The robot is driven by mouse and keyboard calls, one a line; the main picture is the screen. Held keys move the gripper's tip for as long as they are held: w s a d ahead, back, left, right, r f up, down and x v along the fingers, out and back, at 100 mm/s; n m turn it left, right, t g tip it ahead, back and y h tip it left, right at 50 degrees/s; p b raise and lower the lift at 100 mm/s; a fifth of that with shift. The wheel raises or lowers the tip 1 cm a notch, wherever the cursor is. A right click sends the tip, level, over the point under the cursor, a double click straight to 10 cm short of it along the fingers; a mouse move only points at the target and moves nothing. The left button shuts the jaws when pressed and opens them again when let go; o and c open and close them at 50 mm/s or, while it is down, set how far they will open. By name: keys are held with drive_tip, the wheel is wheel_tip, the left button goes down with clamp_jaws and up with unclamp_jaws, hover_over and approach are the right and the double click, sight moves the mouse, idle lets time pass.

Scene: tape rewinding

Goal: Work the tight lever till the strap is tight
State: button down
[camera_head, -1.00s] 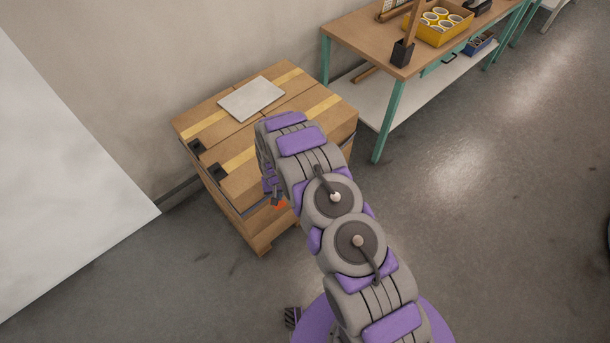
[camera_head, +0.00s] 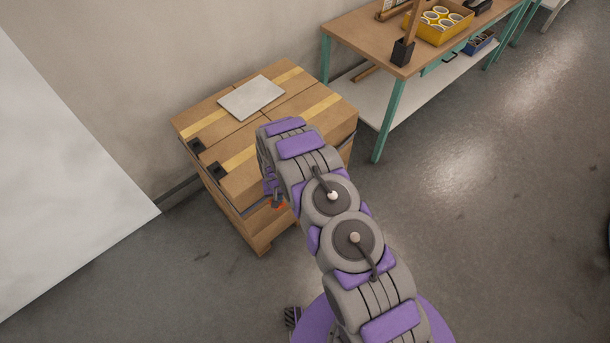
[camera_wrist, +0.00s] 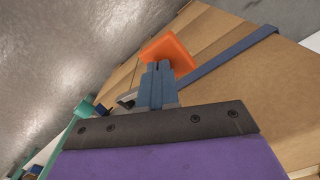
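A dark blue strap (camera_wrist: 232,57) runs around the side of the stacked cardboard boxes (camera_head: 237,180), and a short stretch of it shows at the left front in the head view (camera_head: 254,207). An orange lever (camera_wrist: 168,50) stands out at the box side; in the head view only a small orange patch (camera_head: 279,205) shows beside my arm. My gripper (camera_wrist: 159,68) has its two blue-grey fingers close together, with the tips overlapping the orange lever in the wrist view. I cannot tell whether they touch it. A small metal part (camera_wrist: 126,99) sits left of the fingers, partly hidden.
The boxes rest on a wooden pallet (camera_head: 263,243). A white sheet (camera_head: 252,98) lies on top, near black corner pieces (camera_head: 215,171). A workbench (camera_head: 360,40) with a yellow box of rolls (camera_head: 432,33) stands behind at right. A white panel (camera_head: 60,180) is at left; the floor is open at right.

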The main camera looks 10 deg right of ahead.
drive_tip(key=shift+f+b, duration=0.75)
drive_tip(key=shift+f, duration=2.8)
drive_tip(key=shift+r+p, duration=1.4)
drive_tip(key=shift+r, duration=3.45)
drive_tip(key=shift+r, duration=0.15)
drive_tip(key=shift+w+r+p, duration=0.1)
drive_tip(key=shift+r+p, duration=0.3)
drive_tip(key=shift+r, duration=1.5)
drive_tip(key=shift+r, duration=0.1)
wheel_tip(320, 180, up, 17)
drive_tip(key=p, duration=0.1)
drive_tip(key=shift+p, duration=0.4)
drive_tip(key=shift+r, duration=0.1)
